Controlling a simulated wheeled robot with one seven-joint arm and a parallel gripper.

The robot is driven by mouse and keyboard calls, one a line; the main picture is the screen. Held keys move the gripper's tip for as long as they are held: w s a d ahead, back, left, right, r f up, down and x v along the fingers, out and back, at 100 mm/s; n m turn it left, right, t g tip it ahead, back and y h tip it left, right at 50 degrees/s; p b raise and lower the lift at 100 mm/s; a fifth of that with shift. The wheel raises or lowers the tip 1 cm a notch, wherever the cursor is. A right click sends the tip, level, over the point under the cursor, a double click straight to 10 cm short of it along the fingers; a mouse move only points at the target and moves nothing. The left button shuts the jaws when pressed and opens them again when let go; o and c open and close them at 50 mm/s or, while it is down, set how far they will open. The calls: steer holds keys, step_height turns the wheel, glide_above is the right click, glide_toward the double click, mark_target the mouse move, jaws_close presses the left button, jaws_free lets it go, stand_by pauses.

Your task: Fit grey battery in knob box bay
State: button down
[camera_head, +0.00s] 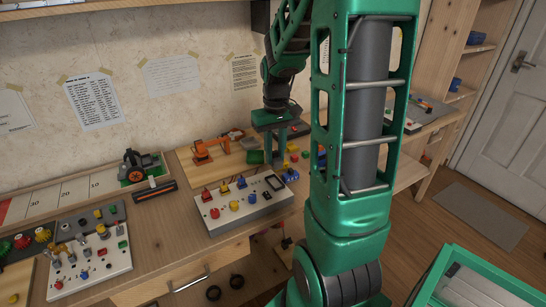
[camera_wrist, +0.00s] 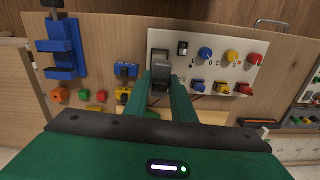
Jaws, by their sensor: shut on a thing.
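The white knob box (camera_head: 228,220) stands on the wooden bench, with blue, yellow and red knobs. It also shows in the wrist view (camera_wrist: 222,71). Its dark bay (camera_head: 274,183) is at the box's right end in the head view. My gripper (camera_wrist: 161,82) is shut on the grey battery (camera_wrist: 160,70), which sits between its green fingers. In the wrist view the battery overlaps the bay end of the box, and I cannot tell whether it touches the bay. In the head view my gripper (camera_head: 274,158) is just behind and above the bay, and the battery cannot be made out.
A panel of switches (camera_head: 88,262) stands left of the knob box. An orange toy crane (camera_head: 210,148) is behind it. Small coloured blocks and a blue clamp (camera_wrist: 62,48) are beside the box's bay end. The bench front before the box is narrow.

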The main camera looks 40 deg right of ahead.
steer(key=shift+w+d+n, duration=0.1)
steer(key=shift+n, duration=0.2)
steer(key=shift+f, duration=0.15)
glide_above(275, 184)
steer(key=shift+w+f, duration=0.1)
steer(key=shift+f, duration=2.45)
steer(key=shift+f, duration=1.4)
stand_by(1.0)
steer(key=c, duration=1.4)
jaws_free()
steer(key=shift+o, duration=0.6)
steer(key=shift+o, duration=1.3)
steer(key=shift+r, duration=0.1)
